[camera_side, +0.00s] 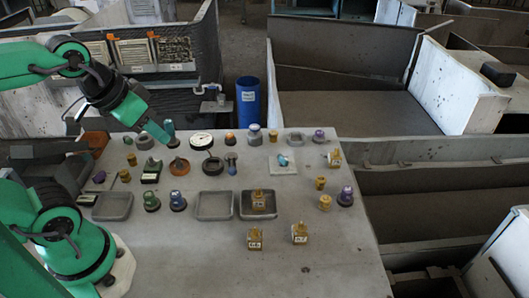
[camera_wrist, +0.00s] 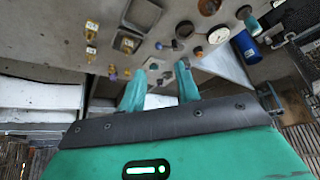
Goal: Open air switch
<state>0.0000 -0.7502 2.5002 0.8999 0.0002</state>
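I cannot tell for certain which part is the air switch. A white plate with a small teal lever (camera_side: 284,163) lies on the right half of the table. Dark boxes with white labels (camera_side: 151,172) stand left of centre. Yellow labelled blocks (camera_side: 255,238) stand at the front and right, one of them (camera_side: 257,199) in a grey tray. My gripper (camera_side: 157,131) hangs above the table's back left, apart from the parts. In the wrist view my gripper (camera_wrist: 160,70) shows two teal fingers spread apart with nothing held between them.
The grey table (camera_side: 200,265) has clear room at its front. Grey trays (camera_side: 214,205) stand in a row across the middle. Several knobs and a white round gauge (camera_side: 202,140) stand towards the back. A blue barrel (camera_side: 248,101) stands on the floor behind.

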